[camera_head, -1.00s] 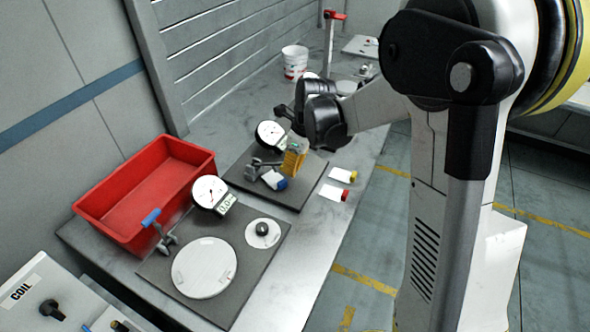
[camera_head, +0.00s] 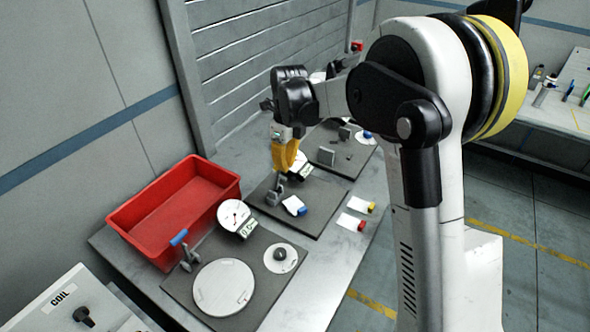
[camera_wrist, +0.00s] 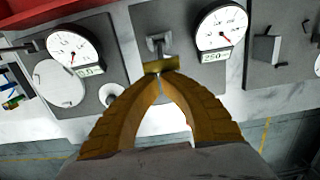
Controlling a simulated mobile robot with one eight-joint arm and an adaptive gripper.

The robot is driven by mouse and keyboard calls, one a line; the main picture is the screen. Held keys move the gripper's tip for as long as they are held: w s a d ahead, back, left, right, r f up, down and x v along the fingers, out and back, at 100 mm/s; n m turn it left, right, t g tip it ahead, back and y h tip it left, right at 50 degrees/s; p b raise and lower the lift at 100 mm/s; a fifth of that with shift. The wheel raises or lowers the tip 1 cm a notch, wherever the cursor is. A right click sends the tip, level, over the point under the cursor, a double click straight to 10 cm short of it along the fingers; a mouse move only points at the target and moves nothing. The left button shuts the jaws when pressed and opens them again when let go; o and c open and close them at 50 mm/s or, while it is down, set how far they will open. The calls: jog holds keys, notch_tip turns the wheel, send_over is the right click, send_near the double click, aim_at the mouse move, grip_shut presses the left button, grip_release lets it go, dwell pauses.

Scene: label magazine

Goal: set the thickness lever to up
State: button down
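My gripper (camera_head: 285,160) is over the middle dark plate, its yellow fingers pointing down. In the wrist view my gripper (camera_wrist: 160,78) has its fingertips together. A small grey lever mount (camera_head: 275,192) stands below the fingers; it also shows in the wrist view (camera_wrist: 158,42). A yellowish bar (camera_wrist: 161,65) lies crosswise at the fingertips, apparently the lever's handle; whether they touch is unclear. Another lever, with a blue handle (camera_head: 179,238), tilts up on the front plate. No label marks either lever as the thickness lever.
A round gauge (camera_wrist: 222,28) reading about 250 stands beside the lever. The front plate holds another gauge (camera_head: 234,215) and a white disc (camera_head: 223,287). A red bin (camera_head: 180,208) is at left. Cards with yellow (camera_head: 371,207) and red ends lie at right.

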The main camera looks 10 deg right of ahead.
jog(key=shift+w+a+r, duration=0.15)
jog(key=shift+w+a, duration=0.35)
jog(key=shift+w+a+r, duration=0.15)
jog(key=shift+w+a, duration=0.3)
jog(key=shift+w, duration=0.05)
jog(key=shift+a, duration=0.1)
jog(key=shift+r, duration=0.15)
notch_tip(320, 180, up, 11)
jog(key=s+d+n+t+b, duration=0.2)
jog(key=s+d+n+b, duration=0.2)
jog(key=s+n, duration=0.6)
jog(key=s+d+f+n+t+b, duration=0.2)
jog(key=s+f+n+b, duration=0.1)
jog(key=s+f+n, duration=0.3)
jog(key=s+d+f+n+t+b, duration=0.2)
jog(key=s+f+n, duration=0.4)
jog(key=s+n, duration=0.5)
jog(key=s, duration=0.3)
jog(key=shift+f+t+h+b, duration=0.15)
jog(key=shift+t+h+b, duration=0.15)
jog(key=shift+b, duration=0.1)
